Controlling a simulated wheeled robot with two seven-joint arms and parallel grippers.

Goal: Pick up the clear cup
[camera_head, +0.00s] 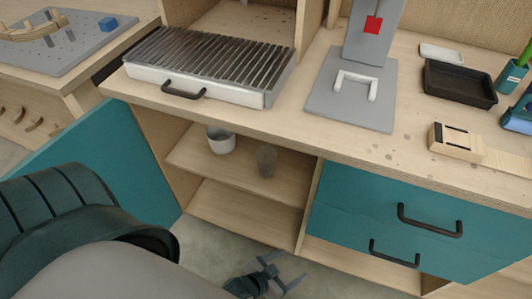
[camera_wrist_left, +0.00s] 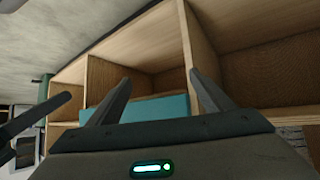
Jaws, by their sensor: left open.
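The clear cup (camera_head: 266,161) looks like a grey see-through tumbler. It stands upright on the upper shelf of the open cabinet, beside a white cup (camera_head: 221,141) on its left. My left gripper (camera_head: 284,268) is low in front of the cabinet, below and apart from the clear cup. Its fingers are spread and empty. In the left wrist view its two fingers (camera_wrist_left: 159,77) are apart, with wooden compartments beyond; I cannot make out the clear cup there. My right gripper is not in view.
An open teal door (camera_head: 95,160) stands left of the shelf (camera_head: 240,170). Closed teal drawers (camera_head: 400,215) are on the right. The worktop above holds a ribbed grill (camera_head: 210,65), a grey stand (camera_head: 350,100) and a dark tray (camera_head: 458,85). The lower shelf (camera_head: 240,210) looks empty.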

